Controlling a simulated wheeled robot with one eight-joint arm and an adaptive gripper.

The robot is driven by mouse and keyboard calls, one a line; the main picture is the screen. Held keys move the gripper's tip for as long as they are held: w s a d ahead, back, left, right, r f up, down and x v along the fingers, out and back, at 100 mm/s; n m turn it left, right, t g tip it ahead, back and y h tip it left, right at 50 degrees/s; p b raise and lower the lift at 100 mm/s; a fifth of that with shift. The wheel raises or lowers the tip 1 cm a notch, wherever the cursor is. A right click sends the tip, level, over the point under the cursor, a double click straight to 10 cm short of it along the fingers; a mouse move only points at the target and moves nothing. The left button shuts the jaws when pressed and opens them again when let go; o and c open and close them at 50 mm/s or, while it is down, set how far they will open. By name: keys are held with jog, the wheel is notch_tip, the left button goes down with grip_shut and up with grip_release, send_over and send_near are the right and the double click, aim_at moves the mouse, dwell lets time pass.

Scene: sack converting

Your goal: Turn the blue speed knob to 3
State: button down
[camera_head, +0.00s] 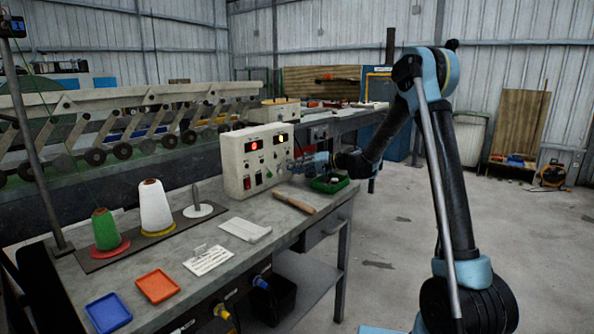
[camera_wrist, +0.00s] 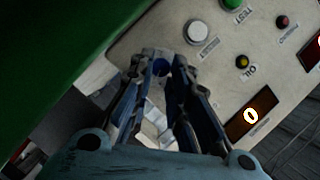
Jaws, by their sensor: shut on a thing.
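A cream control box (camera_head: 233,165) stands on the grey bench in the head view, with lit displays, lamps and switches on its front. My gripper (camera_head: 290,165) is at the right part of that front. In the wrist view my gripper (camera_wrist: 163,62) points at the panel, and its fingertips are shut on the blue knob (camera_wrist: 159,68), which is mostly hidden between them. The knob's scale and pointer cannot be read. A display (camera_wrist: 251,114) beside the fingers shows a lit 0.
A white button (camera_wrist: 197,32), a yellow lamp (camera_wrist: 242,62) labelled OIL and a red lamp (camera_wrist: 283,21) sit near the fingers. A green tray (camera_head: 330,185) and a wooden-handled tool (camera_head: 295,203) lie before the box. Thread cones (camera_head: 155,205) stand left.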

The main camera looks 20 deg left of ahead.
jog(key=shift+d+f, duration=0.1)
jog(key=shift+f, duration=0.05)
jog(key=c, duration=1.7)
grip_release()
jog(key=shift+w, duration=0.1)
jog(key=shift+o, duration=0.9)
jog(key=v, duration=1.2)
